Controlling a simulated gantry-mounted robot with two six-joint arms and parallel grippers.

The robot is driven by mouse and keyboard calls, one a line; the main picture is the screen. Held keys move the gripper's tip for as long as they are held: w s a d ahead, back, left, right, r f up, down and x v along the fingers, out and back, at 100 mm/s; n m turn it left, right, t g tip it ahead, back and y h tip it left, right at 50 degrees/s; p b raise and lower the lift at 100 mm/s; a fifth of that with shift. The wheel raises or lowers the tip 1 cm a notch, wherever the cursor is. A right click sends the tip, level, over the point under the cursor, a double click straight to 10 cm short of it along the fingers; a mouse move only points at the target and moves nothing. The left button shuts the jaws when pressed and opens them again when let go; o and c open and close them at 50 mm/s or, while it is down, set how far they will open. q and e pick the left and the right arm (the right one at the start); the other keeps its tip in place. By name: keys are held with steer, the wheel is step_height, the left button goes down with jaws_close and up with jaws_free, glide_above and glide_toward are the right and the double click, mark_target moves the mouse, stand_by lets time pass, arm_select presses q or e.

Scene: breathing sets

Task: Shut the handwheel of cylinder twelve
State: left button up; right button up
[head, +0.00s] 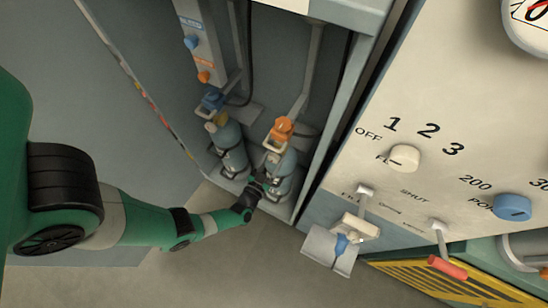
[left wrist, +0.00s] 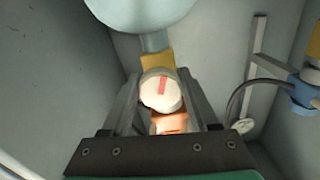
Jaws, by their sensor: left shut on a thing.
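A white round handwheel (left wrist: 155,97) with a red mark sits on a brass valve (left wrist: 155,62) in the left wrist view. My left gripper (left wrist: 164,93) is shut on it, one finger on each side. An orange fitting (left wrist: 168,123) shows just below the handwheel. In the head view my left gripper (head: 258,187) reaches into the cabinet, low at the front of the cylinder (head: 283,172) under the orange fitting (head: 281,131). The handwheel is hidden there by the gripper. I cannot read a number on the cylinder. My right gripper does not show.
A second cylinder (head: 230,143) with a blue fitting (head: 212,101) stands to the left in the same cabinet. Cabinet walls close in on both sides. A panel with dials (head: 404,158) and a small protruding tray (head: 328,250) stands to the right. The floor in front is clear.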

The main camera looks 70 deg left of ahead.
arm_select(q)
steer(key=m, duration=0.3)
steer(key=shift+r+m, duration=0.1)
steer(key=shift+m, duration=0.2)
steer(key=m+p, duration=0.1)
steer(key=m, duration=0.3)
steer(key=shift+s+a+m, duration=0.1)
steer(key=shift+a+m, duration=0.05)
steer(key=shift+m, duration=0.15)
steer(key=m+p, duration=0.1)
steer(key=m, duration=0.6)
steer(key=shift+r, duration=0.2)
steer(key=m, duration=0.4)
steer(key=shift+r, duration=0.1)
steer(key=m, duration=0.3)
steer(key=shift+m+p, duration=0.3)
steer(key=shift+p, duration=0.05)
steer(key=m, duration=0.3)
steer(key=shift+r, duration=0.1)
steer(key=shift+m+p, duration=0.35)
steer(key=shift+m, duration=1.85)
